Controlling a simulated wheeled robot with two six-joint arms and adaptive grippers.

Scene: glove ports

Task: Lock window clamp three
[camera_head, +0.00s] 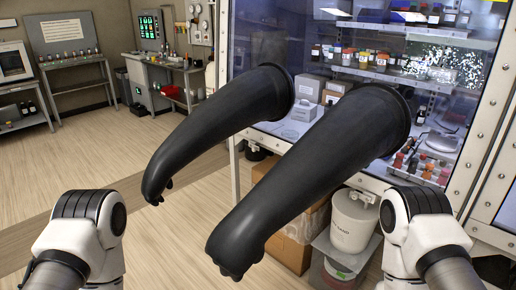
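I cannot pick out window clamp three or any numbered clamp. The glove box window (310,40) fills the upper right, set in a pale metal frame (488,125) with several round bolt heads. Two black gloves stick out of the window toward me: a left glove (215,125) and a right glove (315,175). They cover much of the window's lower part. White joints of my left arm show at the lower left and of my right arm at the lower right. Neither gripper is visible.
Behind the window are shelves with bottles and boxes (308,88). Below it stand a white bucket (352,222) and cardboard boxes (290,250). Benches (75,68) line the back wall. The wood floor (120,160) at left is clear.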

